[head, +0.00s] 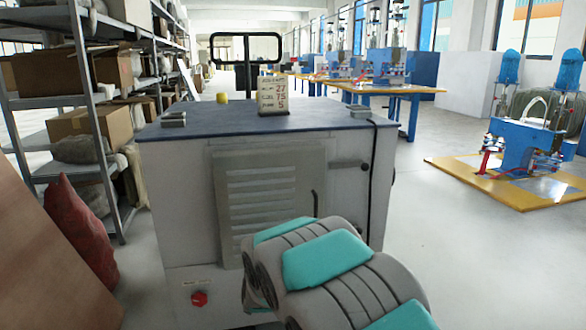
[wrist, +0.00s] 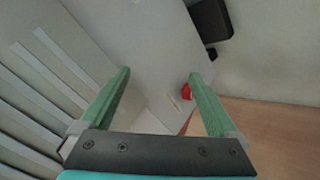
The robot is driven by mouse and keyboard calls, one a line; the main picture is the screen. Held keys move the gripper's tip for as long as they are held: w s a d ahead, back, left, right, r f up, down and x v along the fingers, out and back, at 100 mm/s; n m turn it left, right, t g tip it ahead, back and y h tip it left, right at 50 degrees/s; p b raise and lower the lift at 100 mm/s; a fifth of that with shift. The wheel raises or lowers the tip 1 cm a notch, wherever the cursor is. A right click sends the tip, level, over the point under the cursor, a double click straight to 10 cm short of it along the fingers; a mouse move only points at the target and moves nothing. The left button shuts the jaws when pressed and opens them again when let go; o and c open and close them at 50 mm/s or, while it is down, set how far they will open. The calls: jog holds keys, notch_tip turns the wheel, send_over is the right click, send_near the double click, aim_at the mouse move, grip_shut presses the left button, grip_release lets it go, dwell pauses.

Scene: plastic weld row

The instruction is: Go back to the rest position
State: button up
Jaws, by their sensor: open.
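My gripper (wrist: 159,75) shows in the wrist view with its two green fingers spread apart and nothing between them. Beyond the fingers is the light grey front of a machine cabinet (wrist: 150,40), with a red knob (wrist: 187,91) seen close to the right finger. In the head view my grey and teal arm reaches low in front of the same cabinet (head: 180,230). The fingers are hidden from the head view behind the arm.
Shelving (head: 95,120) and a red sack (head: 80,230) stand left. A blue machine (head: 525,145) on a yellow platform (head: 480,185) stands right. Floor (head: 480,270) at right is clear.

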jog(key=s+d+r+m+g, duration=0.3)
jog(key=s+d, duration=0.5)
jog(key=s, duration=0.7)
jog(key=s+d+r+m+g+h+p, duration=0.1)
jog(key=s+d+r+m+g, duration=0.3)
jog(key=s+d, duration=0.5)
jog(key=s+d+r+m+g+h, duration=0.1)
jog(key=s+d+r+m+g, duration=0.2)
jog(key=s, duration=1.8)
jog(key=d+r+m, duration=0.2)
jog(key=d+m, duration=0.1)
jog(key=d, duration=0.2)
jog(key=shift+s+d+g+p, duration=0.15)
jog(key=shift+s+g+p, duration=0.15)
jog(key=shift+s, duration=0.1)
